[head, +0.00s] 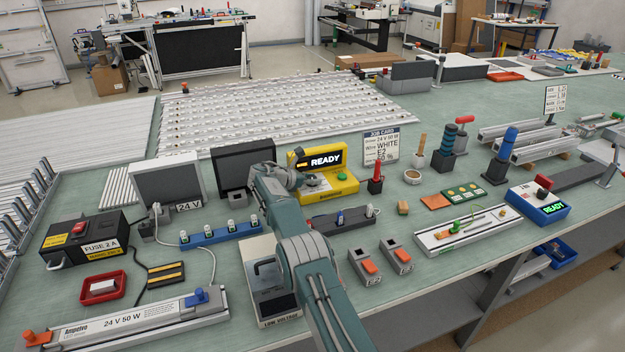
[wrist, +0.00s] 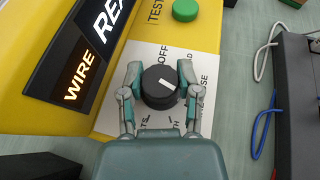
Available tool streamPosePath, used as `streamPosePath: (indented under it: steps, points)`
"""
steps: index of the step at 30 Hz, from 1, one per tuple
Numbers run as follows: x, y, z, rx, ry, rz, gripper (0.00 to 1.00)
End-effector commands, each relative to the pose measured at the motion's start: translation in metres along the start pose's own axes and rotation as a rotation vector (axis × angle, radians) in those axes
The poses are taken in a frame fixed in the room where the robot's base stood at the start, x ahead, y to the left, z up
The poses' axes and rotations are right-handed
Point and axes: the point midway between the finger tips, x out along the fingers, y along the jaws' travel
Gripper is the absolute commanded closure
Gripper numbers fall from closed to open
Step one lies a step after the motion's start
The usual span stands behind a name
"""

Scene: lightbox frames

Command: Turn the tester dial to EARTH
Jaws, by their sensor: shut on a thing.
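The yellow tester (head: 343,188) stands at the middle of the bench, its lit screen reading READY. In the wrist view the tester (wrist: 60,127) shows WIRE and part of READY on its screen. Its round black dial (wrist: 158,92) sits on a white label plate, with a short white pointer slanting down to the right, roughly on the FUSE side. OFF is above the dial; EARTH, below, is partly hidden, with only TH showing. My gripper (wrist: 160,80) is shut on the dial, one finger on each side. In the head view my gripper (head: 292,180) covers the tester's left part.
A green button (wrist: 186,10) is beyond the dial. A dark monitor (head: 240,165) stands left of the tester, a job card (head: 381,146) behind it, and a red-handled tool (head: 376,178) to its right. A LOW VOLTAGE unit (head: 262,262) lies near my arm.

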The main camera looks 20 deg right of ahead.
Motion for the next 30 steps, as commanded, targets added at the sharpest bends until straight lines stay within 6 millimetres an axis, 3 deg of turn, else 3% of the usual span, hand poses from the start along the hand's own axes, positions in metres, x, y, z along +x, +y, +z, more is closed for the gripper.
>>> streamPosePath:
  steps: [6,7,9,23,30]
  points:
    - [-0.002,0.002,-0.002,-0.002,0.002,0.009,1.00]
    - [-0.002,0.003,-0.002,-0.002,0.002,0.009,0.48]
    - [-0.002,0.002,-0.002,-0.002,0.002,0.009,0.21]
    - [-0.005,0.001,0.001,0.000,0.000,0.004,0.21]
    - [-0.042,0.002,0.000,-0.001,0.000,0.008,0.21]
